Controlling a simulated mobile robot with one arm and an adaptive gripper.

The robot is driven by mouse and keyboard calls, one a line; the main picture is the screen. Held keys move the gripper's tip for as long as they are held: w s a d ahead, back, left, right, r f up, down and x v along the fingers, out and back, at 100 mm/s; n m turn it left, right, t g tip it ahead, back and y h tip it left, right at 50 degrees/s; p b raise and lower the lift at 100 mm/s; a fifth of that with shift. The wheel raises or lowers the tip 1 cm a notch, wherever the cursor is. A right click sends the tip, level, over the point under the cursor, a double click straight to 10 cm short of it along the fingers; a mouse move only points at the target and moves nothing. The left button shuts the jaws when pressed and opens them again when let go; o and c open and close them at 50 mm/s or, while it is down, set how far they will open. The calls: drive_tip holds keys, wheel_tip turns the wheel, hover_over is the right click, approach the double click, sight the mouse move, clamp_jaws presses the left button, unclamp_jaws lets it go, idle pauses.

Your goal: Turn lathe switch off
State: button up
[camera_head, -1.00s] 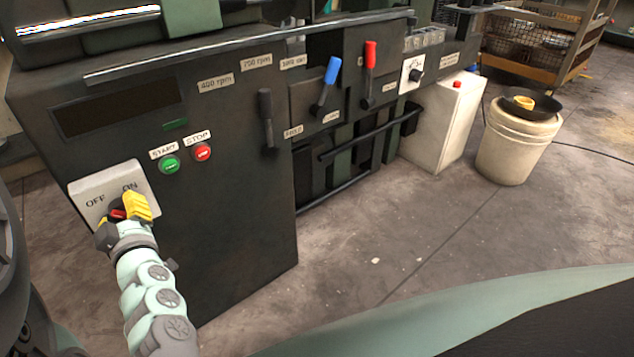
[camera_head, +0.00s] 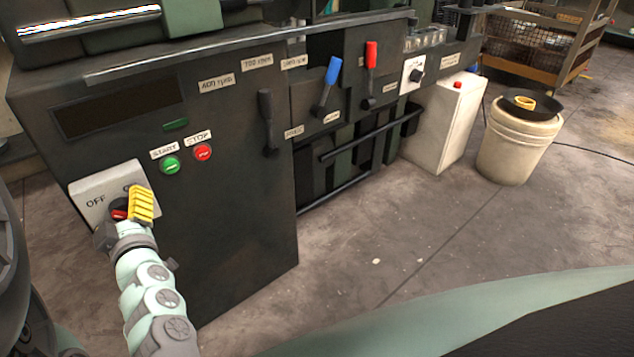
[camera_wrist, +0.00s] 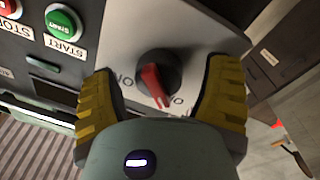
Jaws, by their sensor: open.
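The lathe switch is a dark round knob with a red handle (camera_wrist: 154,82), mounted on a pale plate (camera_head: 97,192) marked OFF and ON at the left of the lathe front. In the head view my gripper (camera_head: 130,208) is at the plate and hides part of the knob and the ON label. In the wrist view my gripper (camera_wrist: 165,105) is open, with a yellow finger on each side of the knob. Gaps show between the knob and both fingers, and I see no contact. The red handle points down toward the palm in that view.
A green START button (camera_head: 170,166) and a red STOP button (camera_head: 203,152) are right of the plate. Levers, including a blue one (camera_head: 331,72) and a red one (camera_head: 370,56), are farther right. A bucket (camera_head: 517,145) stands on the open floor.

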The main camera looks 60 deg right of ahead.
drive_tip(key=shift+s, duration=0.1)
drive_tip(key=v, duration=0.7)
drive_tip(key=shift+s, duration=0.2)
drive_tip(key=shift+r, duration=0.1)
